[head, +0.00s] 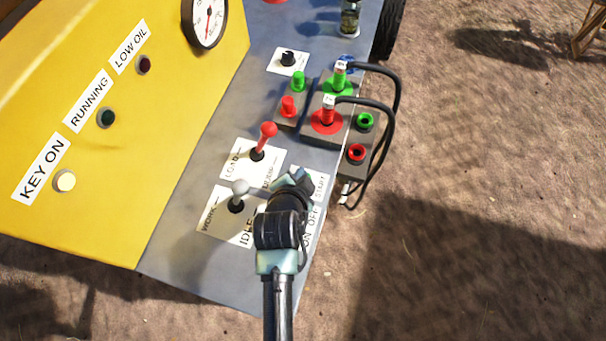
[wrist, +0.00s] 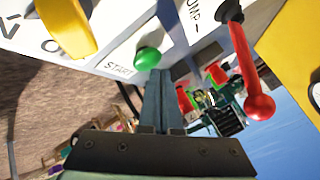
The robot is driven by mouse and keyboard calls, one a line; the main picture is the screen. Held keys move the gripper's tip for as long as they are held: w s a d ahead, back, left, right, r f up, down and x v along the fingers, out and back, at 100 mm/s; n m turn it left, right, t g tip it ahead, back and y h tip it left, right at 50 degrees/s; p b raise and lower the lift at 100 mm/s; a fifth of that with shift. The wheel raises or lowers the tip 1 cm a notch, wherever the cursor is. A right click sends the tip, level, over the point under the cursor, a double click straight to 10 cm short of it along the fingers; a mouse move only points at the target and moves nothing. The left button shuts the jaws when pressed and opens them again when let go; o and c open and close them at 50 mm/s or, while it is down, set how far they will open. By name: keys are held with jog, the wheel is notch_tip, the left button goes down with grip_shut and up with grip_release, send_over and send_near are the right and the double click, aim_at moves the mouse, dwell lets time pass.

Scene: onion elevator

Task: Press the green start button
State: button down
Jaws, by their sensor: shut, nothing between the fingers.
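The green start button (wrist: 148,58) is a small green dome on a white plate marked START in the wrist view. My gripper (wrist: 158,75) is shut and empty, its fingertips right beside the button's lower edge. I cannot tell whether they touch it. In the head view my gripper (head: 300,178) is over the START label (head: 319,184) at the panel's right edge and hides the button there.
A yellow key or knob (wrist: 68,25) sits by the ON/OFF label. A red-knobbed lever (head: 266,135) and a grey-knobbed lever (head: 239,190) stand close by. Cabled plugs (head: 328,110) are farther up the grey panel (head: 175,245). The KEY ON lamp (head: 64,181) looks lit.

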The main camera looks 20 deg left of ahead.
jog(key=shift+f+b, duration=0.45)
jog(key=shift+f, duration=0.15)
dwell(0.7)
jog(key=shift+r, duration=0.15)
jog(key=shift+r+p, duration=0.85)
jog(key=shift+p, duration=0.1)
notch_tip(320, 180, up, 5)
jog(key=p, duration=0.4)
jog(key=shift+p, duration=0.35)
